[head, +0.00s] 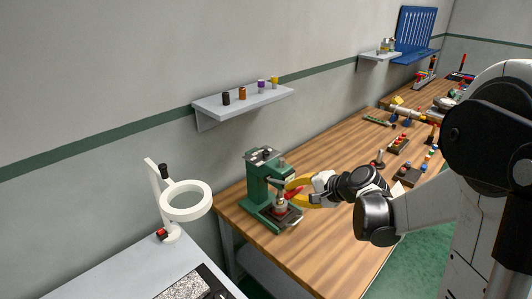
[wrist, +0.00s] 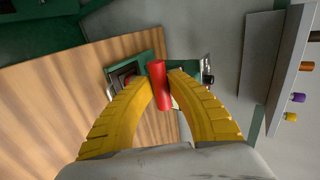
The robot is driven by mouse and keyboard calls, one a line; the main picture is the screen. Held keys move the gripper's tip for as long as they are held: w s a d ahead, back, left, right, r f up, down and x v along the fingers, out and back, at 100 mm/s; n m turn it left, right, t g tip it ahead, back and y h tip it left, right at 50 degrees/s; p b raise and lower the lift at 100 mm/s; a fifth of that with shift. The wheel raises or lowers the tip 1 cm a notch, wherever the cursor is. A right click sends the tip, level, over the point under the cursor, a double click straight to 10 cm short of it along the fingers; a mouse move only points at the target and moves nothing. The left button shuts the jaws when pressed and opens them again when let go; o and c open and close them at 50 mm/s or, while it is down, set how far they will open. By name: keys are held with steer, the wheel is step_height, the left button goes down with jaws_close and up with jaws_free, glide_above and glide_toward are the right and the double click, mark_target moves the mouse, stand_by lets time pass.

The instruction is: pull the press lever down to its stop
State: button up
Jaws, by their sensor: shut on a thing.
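The green press (head: 259,187) stands at the near left corner of the wooden bench. Its lever ends in a red handle (wrist: 159,84), seen in the wrist view between the two yellow fingers. My gripper (head: 290,191) has yellow curved fingers and reaches in from the right to the front of the press. In the wrist view my gripper (wrist: 161,80) is shut on the red handle, with a finger on each side. The handle also shows in the head view (head: 293,192). The press body is partly hidden behind the fingers in the wrist view.
A white ring-shaped magnifier lamp (head: 187,201) stands on the grey table at left. A wall shelf (head: 238,103) with several small spools hangs above the press. The wooden bench (head: 335,235) is bare in front; several small parts lie farther back.

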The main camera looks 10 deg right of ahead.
steer(key=shift+w+a+r+p, duration=0.2)
steer(key=shift+w+r+p, duration=0.2)
steer(key=shift+r, duration=0.3)
steer(key=shift+w+a+r+p, duration=0.3)
steer(key=shift+r+p, duration=0.15)
steer(key=shift+r, duration=0.3)
steer(key=shift+w+a+r+p, duration=0.15)
steer(key=shift+w+r+p, duration=0.25)
steer(key=shift+r, duration=0.3)
jaws_close()
steer(key=shift+w+a+r+p, duration=0.55)
steer(key=shift+w+r, duration=0.25)
steer(key=shift+r, duration=0.1)
steer(key=o, duration=0.8)
jaws_free()
steer(key=shift+s, duration=0.1)
steer(key=shift+d, duration=0.1)
